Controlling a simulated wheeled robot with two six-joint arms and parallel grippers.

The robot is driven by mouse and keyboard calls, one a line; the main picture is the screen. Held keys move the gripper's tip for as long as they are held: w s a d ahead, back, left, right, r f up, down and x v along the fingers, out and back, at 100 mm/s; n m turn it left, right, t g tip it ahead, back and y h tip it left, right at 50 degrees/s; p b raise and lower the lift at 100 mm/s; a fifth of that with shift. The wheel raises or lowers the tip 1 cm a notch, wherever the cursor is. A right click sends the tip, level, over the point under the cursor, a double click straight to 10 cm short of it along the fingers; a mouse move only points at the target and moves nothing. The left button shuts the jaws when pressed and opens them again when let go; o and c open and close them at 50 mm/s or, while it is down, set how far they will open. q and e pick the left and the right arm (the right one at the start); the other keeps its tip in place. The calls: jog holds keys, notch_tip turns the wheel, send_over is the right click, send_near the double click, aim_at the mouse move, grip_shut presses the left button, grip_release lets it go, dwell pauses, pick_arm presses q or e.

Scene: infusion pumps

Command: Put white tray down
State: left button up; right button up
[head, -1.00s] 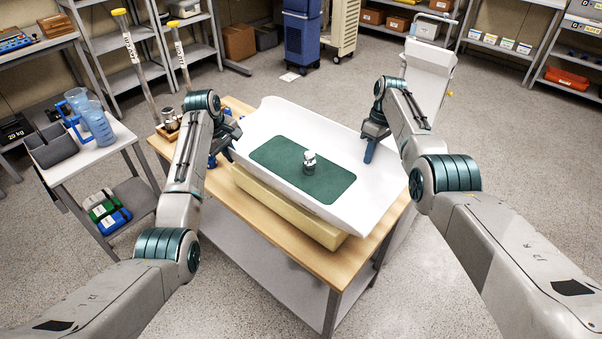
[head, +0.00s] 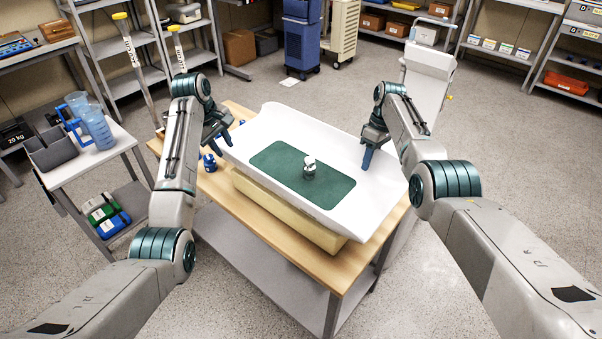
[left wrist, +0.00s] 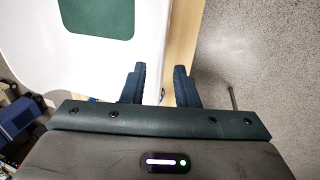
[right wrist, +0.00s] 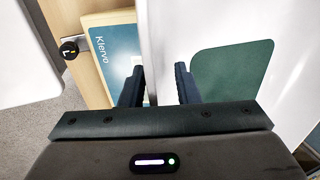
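The white tray (head: 262,128) is a shallow curved pan with a green mat (head: 275,165) in it. A small metal weight (head: 309,166) stands on the mat. My left gripper (head: 218,143) is open and empty near the tray's left end; in the left wrist view its fingers (left wrist: 160,85) are apart near the tray's edge. My right gripper (head: 371,150) is at the tray's right side. In the right wrist view its fingers (right wrist: 158,85) are apart, with the tray's rim between them.
A side table (head: 85,160) with a grey bin and blue jugs stands left. A white device (head: 427,75) stands behind my right arm.

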jog(key=shift+r, duration=0.15)
pick_arm(q)
jog(key=shift+v, duration=2.7)
pick_arm(e)
jog(key=v, duration=0.7)
jog(key=shift+w, duration=0.1)
